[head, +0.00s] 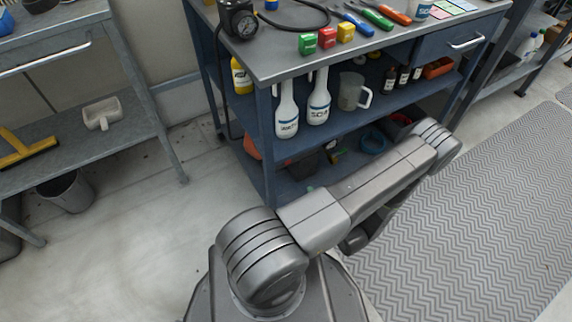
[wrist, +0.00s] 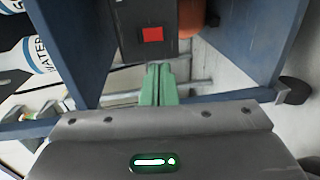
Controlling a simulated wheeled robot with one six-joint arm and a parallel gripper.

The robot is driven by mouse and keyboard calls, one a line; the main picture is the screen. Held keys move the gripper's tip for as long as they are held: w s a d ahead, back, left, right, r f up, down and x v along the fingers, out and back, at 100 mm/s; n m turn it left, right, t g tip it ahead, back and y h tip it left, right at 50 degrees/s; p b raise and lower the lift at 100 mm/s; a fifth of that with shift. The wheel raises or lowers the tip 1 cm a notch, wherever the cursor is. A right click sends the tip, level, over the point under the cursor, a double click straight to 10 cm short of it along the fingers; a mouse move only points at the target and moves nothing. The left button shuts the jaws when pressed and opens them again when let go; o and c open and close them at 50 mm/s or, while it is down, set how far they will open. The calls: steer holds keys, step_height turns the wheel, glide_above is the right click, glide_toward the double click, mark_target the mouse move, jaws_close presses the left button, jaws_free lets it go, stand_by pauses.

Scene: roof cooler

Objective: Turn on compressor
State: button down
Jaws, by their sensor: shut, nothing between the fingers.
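In the wrist view, a dark box with a red square button (wrist: 152,35) on its face is at the top centre. An orange rounded body (wrist: 192,18), which looks like part of the compressor, is just right of the box. My gripper (wrist: 158,69) has green fingers pressed together, with nothing between them. The fingertips appear just below the box in the picture; I cannot tell whether they touch it. In the head view, an orange part (head: 251,147) shows at the cart's lower left, mostly hidden. My gripper is hidden there.
The blue cart (head: 258,105) surrounds this spot; its blue uprights (wrist: 275,45) flank the box in the wrist view. White bottles (head: 286,108) stand on its middle shelf. A grey bench (head: 100,140) stands at left, with clear floor (head: 150,220) between. A grey mat (head: 470,220) lies right.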

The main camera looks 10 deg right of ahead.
stand_by(0.3)
steer(key=b+x, duration=0.2)
steer(key=x, duration=1.2)
steer(key=shift+b, duration=0.4)
steer(key=shift+w+a+f, duration=0.1)
steer(key=shift+w, duration=0.05)
glide_toward(288, 163)
steer(key=s+d+f, duration=0.2)
steer(key=s, duration=0.4)
steer(key=shift+s+d+f, duration=0.25)
steer(key=shift+f, duration=0.15)
steer(key=shift+w, duration=0.1)
